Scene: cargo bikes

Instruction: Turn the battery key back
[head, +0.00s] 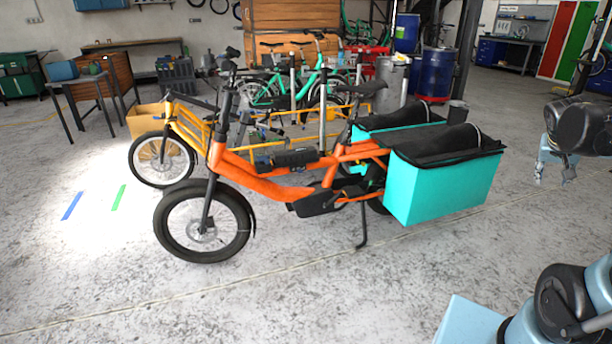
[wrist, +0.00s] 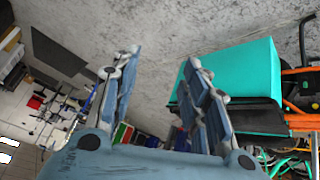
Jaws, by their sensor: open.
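An orange cargo bike (head: 255,185) stands on its kickstand in the middle of the head view. A black block that looks like its battery (head: 292,158) sits on the frame tube. The battery key is too small to make out, so its turn cannot be told. My gripper (head: 555,180) is at the right edge of the head view, right of the bike's turquoise side box (head: 440,187) and apart from it. In the wrist view my gripper (wrist: 160,64) is open with nothing between its fingers. The turquoise box (wrist: 235,82) shows there to the right of the fingers.
A yellow cargo bike (head: 185,122) stands close behind the orange one, with a green bike (head: 300,92) further back. A blue barrel (head: 434,74) stands behind the boxes. The concrete floor (head: 330,300) in front of the orange bike is clear.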

